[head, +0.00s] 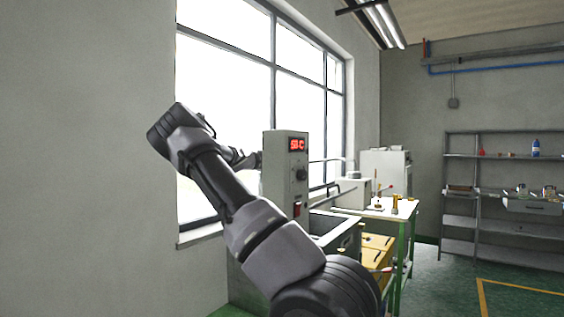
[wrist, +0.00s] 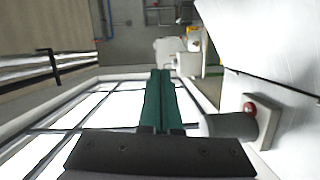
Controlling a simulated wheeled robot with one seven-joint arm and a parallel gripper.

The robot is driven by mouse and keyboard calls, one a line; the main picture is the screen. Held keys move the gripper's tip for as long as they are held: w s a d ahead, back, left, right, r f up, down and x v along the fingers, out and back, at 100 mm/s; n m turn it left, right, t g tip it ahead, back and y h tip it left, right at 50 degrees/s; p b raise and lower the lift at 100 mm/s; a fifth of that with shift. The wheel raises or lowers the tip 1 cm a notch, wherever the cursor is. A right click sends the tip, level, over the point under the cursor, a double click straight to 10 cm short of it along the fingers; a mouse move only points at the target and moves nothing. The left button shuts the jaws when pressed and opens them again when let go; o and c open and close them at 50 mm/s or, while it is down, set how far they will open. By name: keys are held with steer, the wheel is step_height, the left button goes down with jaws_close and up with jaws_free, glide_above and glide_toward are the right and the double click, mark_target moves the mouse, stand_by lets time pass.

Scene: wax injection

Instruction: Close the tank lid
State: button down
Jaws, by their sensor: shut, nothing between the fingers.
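The tank (head: 350,238) is a grey, open-topped metal box in the head view, partly hidden behind my arm. Its control box (head: 284,165) rises at its near left, with a red 53 C display. I cannot clearly make out the lid in the head view. A large pale panel (wrist: 275,45) fills the upper right of the wrist view; I cannot tell if it is the lid. My gripper (wrist: 160,73) shows two green fingers pressed together, with nothing between them. In the head view its end lies near the control box and window, partly hidden.
A light worktable (head: 385,209) with green legs stands beyond the tank, bearing small items. Yellow boxes (head: 376,250) sit beside the tank. A window (head: 250,90) is along the left wall. A metal shelf rack (head: 475,225) stands at the back right. The floor at right is clear.

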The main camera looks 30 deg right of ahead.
steer(key=shift+s, duration=0.15)
steer(key=shift+d, duration=0.1)
steer(key=s+a+r, duration=0.3)
steer(key=a+r, duration=0.3)
steer(key=a, duration=0.3)
steer(key=shift+s+r, duration=0.2)
steer(key=shift+s, duration=0.2)
steer(key=shift+a, duration=0.1)
